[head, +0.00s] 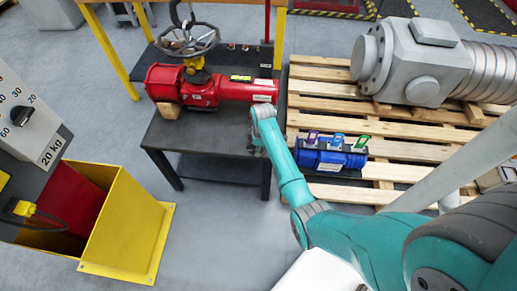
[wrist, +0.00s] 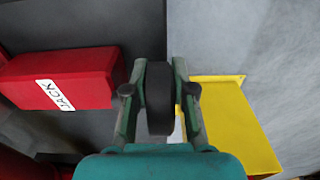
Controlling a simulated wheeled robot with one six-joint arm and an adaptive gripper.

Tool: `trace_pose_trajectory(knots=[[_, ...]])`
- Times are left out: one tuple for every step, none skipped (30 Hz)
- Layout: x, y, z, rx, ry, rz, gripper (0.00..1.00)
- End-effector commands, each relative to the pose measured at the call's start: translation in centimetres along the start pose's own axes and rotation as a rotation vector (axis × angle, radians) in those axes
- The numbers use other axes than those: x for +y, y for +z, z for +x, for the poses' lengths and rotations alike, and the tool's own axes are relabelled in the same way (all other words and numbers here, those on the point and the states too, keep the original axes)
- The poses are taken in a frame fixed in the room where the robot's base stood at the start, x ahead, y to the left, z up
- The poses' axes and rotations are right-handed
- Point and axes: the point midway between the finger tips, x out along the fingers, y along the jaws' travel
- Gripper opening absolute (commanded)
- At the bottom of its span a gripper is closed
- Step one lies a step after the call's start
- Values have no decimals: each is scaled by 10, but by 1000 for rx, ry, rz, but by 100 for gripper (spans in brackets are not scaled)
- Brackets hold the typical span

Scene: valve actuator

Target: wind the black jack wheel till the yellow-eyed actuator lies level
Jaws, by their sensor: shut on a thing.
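The red actuator (head: 205,88) lies on the dark bench, seen from above in the head view, with a small yellow strip (head: 240,78) on its top. I cannot tell its exact tilt. In the wrist view, the black jack wheel (wrist: 159,100) shows edge-on between the two fingers of my gripper (wrist: 159,65), which is shut on it. The red jack body (wrist: 62,80), labelled JACK, is to the left of it. In the head view my gripper (head: 257,148) is at the bench's right front edge, and the jack wheel cannot be made out.
A grey handwheel (head: 188,40) stands above the actuator. A wooden pallet (head: 330,75) at right bears a large grey unit (head: 425,60) and a blue cylinder (head: 328,156). A yellow open-topped stand (head: 125,215) is at lower left. Grey floor lies free between stand and arm.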

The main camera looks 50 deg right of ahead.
Motion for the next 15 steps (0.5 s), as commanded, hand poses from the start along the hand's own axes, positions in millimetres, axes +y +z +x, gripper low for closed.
trace_pose_trajectory(knots=[[0, 1, 0, 25, 1, 2, 0], [0, 1, 1, 43, 1, 2, 0], [0, 1, 1, 68, 0, 3, 0], [0, 1, 2, 89, 0, 4, 0], [0, 1, 2, 112, 0, 4, 0], [0, 1, 2, 144, 1, 3, 0], [0, 0, 3, 169, 1, 4, 0], [1, 1, 3, 195, 2, 4, 0], [0, 0, 4, 230, 1, 4, 0], [0, 0, 4, 257, 1, 5, 0], [0, 0, 5, 284, 1, 4, 0], [0, -1, 5, 320, 1, 5, 0], [0, -1, 5, 347, 1, 4, 0], [1, -1, 6, 374, 2, 5, 0], [1, -2, 6, 408, 1, 4, 0]])
